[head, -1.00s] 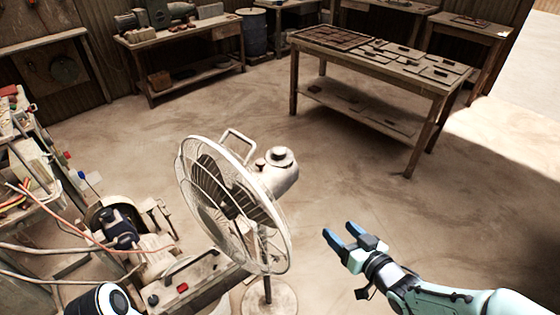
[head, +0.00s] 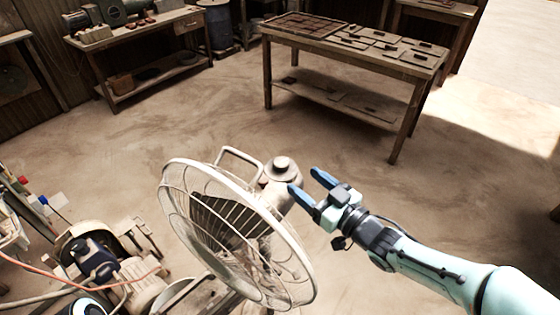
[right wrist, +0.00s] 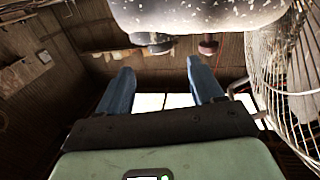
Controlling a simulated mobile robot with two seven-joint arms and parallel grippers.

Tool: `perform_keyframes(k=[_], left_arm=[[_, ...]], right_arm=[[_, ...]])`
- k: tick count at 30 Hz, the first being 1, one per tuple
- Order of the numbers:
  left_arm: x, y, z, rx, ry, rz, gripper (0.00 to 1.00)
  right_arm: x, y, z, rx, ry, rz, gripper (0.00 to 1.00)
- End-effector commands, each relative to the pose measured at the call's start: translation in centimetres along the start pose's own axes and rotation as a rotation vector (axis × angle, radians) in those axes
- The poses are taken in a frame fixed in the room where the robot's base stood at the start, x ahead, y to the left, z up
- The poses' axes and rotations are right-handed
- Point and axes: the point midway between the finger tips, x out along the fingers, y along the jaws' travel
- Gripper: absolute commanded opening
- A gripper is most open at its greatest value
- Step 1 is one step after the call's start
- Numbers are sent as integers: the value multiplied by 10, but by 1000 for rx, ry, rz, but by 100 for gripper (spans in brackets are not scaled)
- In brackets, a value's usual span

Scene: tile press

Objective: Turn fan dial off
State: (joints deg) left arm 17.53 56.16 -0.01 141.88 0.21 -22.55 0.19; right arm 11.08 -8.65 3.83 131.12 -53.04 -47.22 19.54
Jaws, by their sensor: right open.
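The standing fan (head: 235,225) has a round wire cage and a pale motor housing (head: 278,196) behind it. A round grey dial (head: 281,165) sits on top of the housing. In the right wrist view the speckled housing (right wrist: 195,12) fills the top, with a dark grey knob (right wrist: 160,46) and a smaller reddish knob (right wrist: 208,46) sticking out of it. My right gripper (head: 306,182) is open and empty, just right of the housing, its blue fingers pointing toward it. In the wrist view the dark grey knob lies beyond and between the fingertips. My left gripper is out of view.
The fan cage (right wrist: 285,90) stands close on the right in the wrist view. A motor-like machine (head: 120,265) and cables are at the lower left. A wooden table (head: 340,50) with tiles and a workbench (head: 140,40) stand behind. The floor between is clear.

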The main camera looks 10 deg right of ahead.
Motion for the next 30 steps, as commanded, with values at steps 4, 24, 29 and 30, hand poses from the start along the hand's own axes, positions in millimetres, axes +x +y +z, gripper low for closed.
perform_keyframes(k=[4,24,29,30], left_arm=[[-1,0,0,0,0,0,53],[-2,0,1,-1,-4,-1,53],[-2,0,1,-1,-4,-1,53],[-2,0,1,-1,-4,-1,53]], right_arm=[[35,-1,0,3,0,-4,66],[93,-1,0,1,0,0,66],[92,0,0,1,0,0,37],[92,0,0,1,0,0,24]])
